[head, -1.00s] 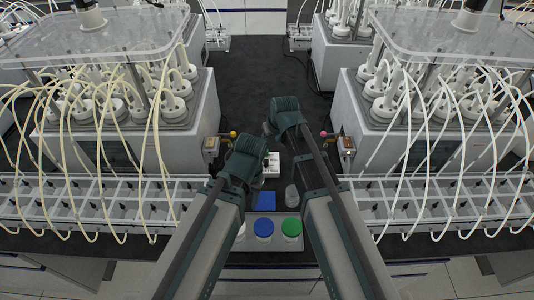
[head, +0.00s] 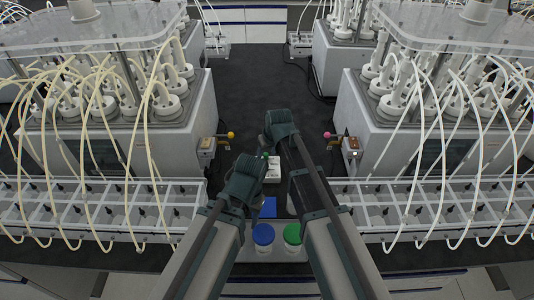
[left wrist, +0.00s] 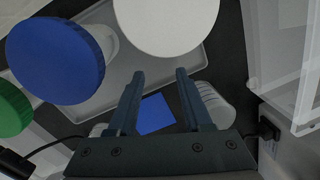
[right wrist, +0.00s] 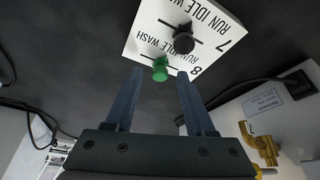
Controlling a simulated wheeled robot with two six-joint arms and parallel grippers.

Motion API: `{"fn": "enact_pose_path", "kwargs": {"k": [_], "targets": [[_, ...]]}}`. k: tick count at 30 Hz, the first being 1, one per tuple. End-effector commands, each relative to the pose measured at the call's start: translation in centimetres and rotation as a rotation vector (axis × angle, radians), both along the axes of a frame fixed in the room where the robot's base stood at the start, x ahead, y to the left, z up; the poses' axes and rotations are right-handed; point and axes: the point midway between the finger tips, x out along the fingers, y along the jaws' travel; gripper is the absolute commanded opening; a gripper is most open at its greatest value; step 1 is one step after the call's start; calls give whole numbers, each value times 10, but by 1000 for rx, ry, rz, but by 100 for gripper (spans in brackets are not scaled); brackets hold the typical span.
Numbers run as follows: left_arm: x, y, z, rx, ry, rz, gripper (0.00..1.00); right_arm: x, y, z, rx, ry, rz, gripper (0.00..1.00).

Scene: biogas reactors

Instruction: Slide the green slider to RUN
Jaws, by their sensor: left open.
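A white slider panel (right wrist: 190,30) is marked RUN, IDLE, WASH, with the numbers 7 and 8, and shows upside down in the right wrist view. The green slider (right wrist: 160,69) sits on the row by the 8. Which word it stands at is unclear. A black slider (right wrist: 183,40) sits on the row by the 7. My right gripper (right wrist: 160,74) is open, with the green slider just beyond and between its fingertips, apparently not touched. The panel also shows in the head view (head: 273,172). My left gripper (left wrist: 160,74) is open and empty above the dark bench.
Jars with a blue lid (left wrist: 55,60), a white lid (left wrist: 166,22) and a green lid (left wrist: 12,108) stand by the left gripper, near a grey tray (left wrist: 125,75). A blue square (left wrist: 156,113) lies beyond its fingers. A brass valve (right wrist: 260,145) is right of the right gripper.

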Motion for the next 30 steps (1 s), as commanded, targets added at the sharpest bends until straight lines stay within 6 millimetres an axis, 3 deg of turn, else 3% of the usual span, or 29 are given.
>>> {"fn": "enact_pose_path", "kwargs": {"k": [1,6,9,30], "targets": [[0,0,0,0,0,0,50,0,0,0,0,0,0,44],[0,0,0,0,0,0,50,0,0,0,0,0,0,13],[0,0,0,0,0,0,50,0,0,0,0,0,0,0],[0,0,0,0,0,0,50,0,0,0,0,0,0,0]]}}
